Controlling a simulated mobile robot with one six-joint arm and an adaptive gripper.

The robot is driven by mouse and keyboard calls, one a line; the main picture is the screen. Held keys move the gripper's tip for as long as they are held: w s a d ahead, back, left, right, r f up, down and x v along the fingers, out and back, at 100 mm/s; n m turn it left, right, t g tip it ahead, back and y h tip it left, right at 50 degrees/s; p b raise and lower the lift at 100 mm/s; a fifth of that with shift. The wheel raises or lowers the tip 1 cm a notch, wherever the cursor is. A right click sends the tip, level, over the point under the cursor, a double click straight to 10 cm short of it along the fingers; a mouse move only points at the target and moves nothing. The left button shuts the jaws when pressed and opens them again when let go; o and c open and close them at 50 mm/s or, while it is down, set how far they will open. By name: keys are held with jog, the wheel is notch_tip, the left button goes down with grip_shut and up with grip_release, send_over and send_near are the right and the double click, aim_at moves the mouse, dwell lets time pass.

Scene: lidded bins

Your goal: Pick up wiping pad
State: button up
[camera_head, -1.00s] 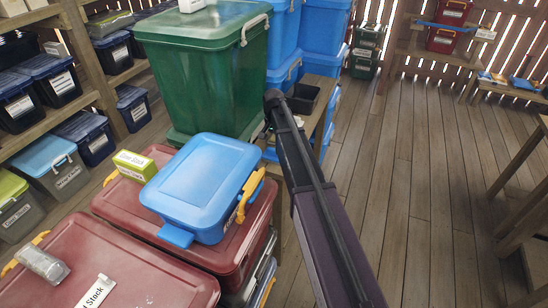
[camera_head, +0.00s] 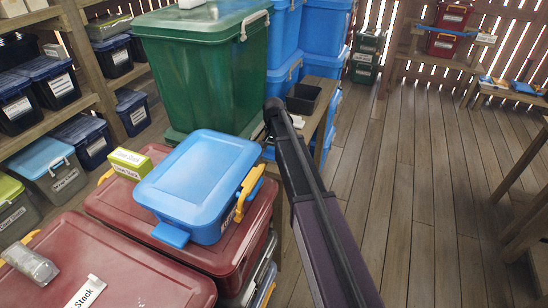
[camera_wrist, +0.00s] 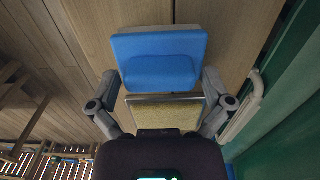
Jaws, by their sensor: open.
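A blue padded block (camera_wrist: 158,60), which may be the wiping pad, lies ahead of my gripper (camera_wrist: 160,98) in the wrist view. A yellowish piece (camera_wrist: 165,112) with a thin grey edge shows just nearer, between the fingers. I cannot tell whether the two are one object. The fingers are spread, one on each side, and I see no clear contact. In the head view my dark arm reaches to the small wooden table by the green bin; it hides the gripper and the block there.
The green bin (camera_head: 205,70) stands close beside the gripper, its handle (camera_wrist: 245,115) near the right finger. A black tray (camera_head: 303,98) is on the small table. A blue lidded box (camera_head: 200,180) sits on a red bin (camera_head: 120,205). The floor (camera_head: 410,170) at right is clear.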

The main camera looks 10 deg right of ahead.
aim_at(274, 148)
dwell(0.3)
jog(key=c, duration=0.9)
jog(key=shift+r, duration=0.2)
notch_tip(274, 148, up, 10)
jog(key=p, duration=1)
jog(key=shift+f, duration=0.15)
jog(key=o, duration=0.4)
jog(key=shift+c, duration=1.2)
